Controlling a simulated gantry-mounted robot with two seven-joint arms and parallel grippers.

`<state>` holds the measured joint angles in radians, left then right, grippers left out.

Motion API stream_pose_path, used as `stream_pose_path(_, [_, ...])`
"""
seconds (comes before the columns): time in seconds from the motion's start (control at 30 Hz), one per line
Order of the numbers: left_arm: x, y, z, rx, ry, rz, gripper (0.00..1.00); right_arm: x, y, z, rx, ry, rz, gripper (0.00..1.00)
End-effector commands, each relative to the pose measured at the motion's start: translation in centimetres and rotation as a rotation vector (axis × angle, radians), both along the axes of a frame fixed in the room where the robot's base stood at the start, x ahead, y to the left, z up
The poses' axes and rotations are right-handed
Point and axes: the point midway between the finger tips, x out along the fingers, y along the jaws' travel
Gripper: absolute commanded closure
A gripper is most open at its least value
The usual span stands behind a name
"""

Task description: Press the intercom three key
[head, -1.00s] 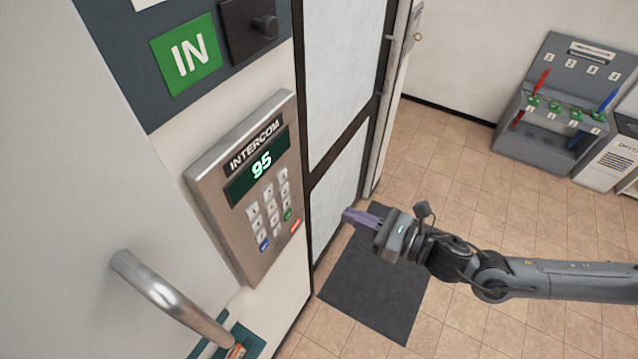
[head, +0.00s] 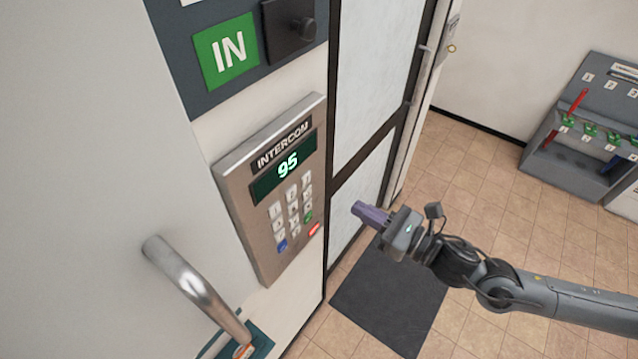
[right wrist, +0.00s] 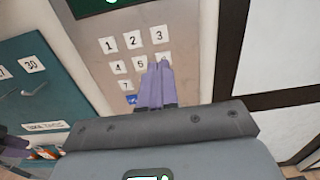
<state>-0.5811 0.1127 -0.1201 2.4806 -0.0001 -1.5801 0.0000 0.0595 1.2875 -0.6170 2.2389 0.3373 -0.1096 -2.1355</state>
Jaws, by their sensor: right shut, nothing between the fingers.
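The grey intercom panel (head: 238,195) is on the wall in the head view, with a lit display (head: 285,166) reading 95. Its keypad also shows in the right wrist view, where the three key (right wrist: 158,35) is at the top right of the number keys. My right gripper (head: 358,209) is shut and empty, to the right of the panel and apart from it. In the right wrist view its purple fingers (right wrist: 155,84) overlap the lower right keys and hide some of them.
A silver handle (head: 198,290) sticks out below left of the intercom. A black knob (head: 303,28) and a green IN sign (head: 226,50) are above it. A glazed door (head: 375,85) is to the right. A dark mat (head: 390,305) lies on the tiled floor.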

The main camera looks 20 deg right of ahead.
Motion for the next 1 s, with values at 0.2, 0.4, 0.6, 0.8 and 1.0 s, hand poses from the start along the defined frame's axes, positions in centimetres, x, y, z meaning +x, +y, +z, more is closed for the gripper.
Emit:
stream_pose_path(0.2, [0.0, 0.0, 1.3, -0.001, -0.001, 0.001, 0.57, 3.0, 1.8, 0.5, 0.005, -0.004, -0.002, 1.00])
stream_pose_path(0.4, [0.0, 0.1, 2.4, 0.002, -0.001, -0.001, 0.57, 5.9, 3.6, 0.5, 0.003, -0.004, -0.002, 1.00])
stream_pose_path(0.6, [0.0, 0.2, 3.4, 0.009, -0.001, -0.006, 0.57, 8.2, 5.1, 0.4, 0.002, -0.003, -0.001, 1.00])
stream_pose_path(0.8, [0.0, 0.3, 3.9, 0.013, -0.001, -0.008, 0.57, 9.5, 6.0, 0.1, 0.001, 0.001, 0.000, 1.00])
stream_pose_path(1.0, [0.0, 0.3, 4.0, 0.012, -0.001, -0.008, 0.57, 9.9, 6.2, 0.1, 0.000, -0.001, 0.000, 1.00])
